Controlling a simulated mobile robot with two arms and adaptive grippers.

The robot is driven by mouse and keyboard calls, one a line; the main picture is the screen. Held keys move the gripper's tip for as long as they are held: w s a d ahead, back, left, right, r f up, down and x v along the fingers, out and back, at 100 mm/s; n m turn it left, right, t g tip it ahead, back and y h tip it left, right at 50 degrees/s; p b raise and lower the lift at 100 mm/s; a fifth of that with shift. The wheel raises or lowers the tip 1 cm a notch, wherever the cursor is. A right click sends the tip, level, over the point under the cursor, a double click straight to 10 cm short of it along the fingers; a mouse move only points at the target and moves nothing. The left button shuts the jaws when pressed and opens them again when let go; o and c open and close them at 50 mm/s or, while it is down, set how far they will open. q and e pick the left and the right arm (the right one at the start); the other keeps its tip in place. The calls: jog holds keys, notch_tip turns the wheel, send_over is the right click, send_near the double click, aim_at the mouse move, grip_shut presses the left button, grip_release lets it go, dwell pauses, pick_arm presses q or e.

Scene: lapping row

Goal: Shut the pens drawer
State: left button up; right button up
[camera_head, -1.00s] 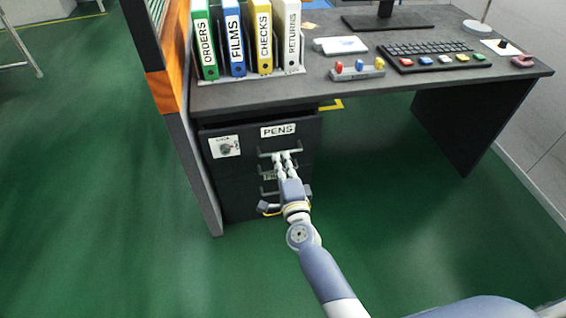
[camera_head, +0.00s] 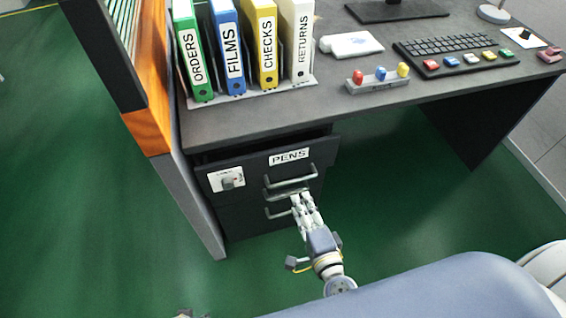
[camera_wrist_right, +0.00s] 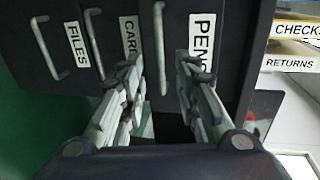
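The pens drawer (camera_head: 246,169) is the dark top drawer under the desk, marked PENS. It stands a little open, with a dark gap above its front. Its bar handle (camera_head: 292,177) also shows in the right wrist view (camera_wrist_right: 160,45). My right gripper (camera_head: 302,197) is in front of the drawers, just below that handle in the head view. In the right wrist view its fingers (camera_wrist_right: 160,76) are apart, with the handle's end between them in the picture; contact is unclear. A small grey piece at the head view's bottom edge may be my left gripper (camera_head: 185,314).
Below are drawers marked CARDS (camera_wrist_right: 130,38) and FILES (camera_wrist_right: 77,43), with handles. The desk top (camera_head: 330,110) overhangs, carrying binders, a keyboard (camera_head: 455,52) and a knob block (camera_head: 378,84). An orange-edged partition (camera_head: 150,130) stands left.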

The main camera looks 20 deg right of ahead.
aim_at(291, 181)
jog(key=b+x, duration=0.1)
jog(key=x, duration=0.8)
jog(key=shift+w+f, duration=0.1)
jog(key=shift+w, duration=0.15)
pick_arm(q)
jog(key=r, duration=0.3)
jog(key=shift+d, duration=0.3)
pick_arm(e)
jog(key=shift+w, duration=0.35)
jog(key=shift+c, duration=0.4)
grip_shut()
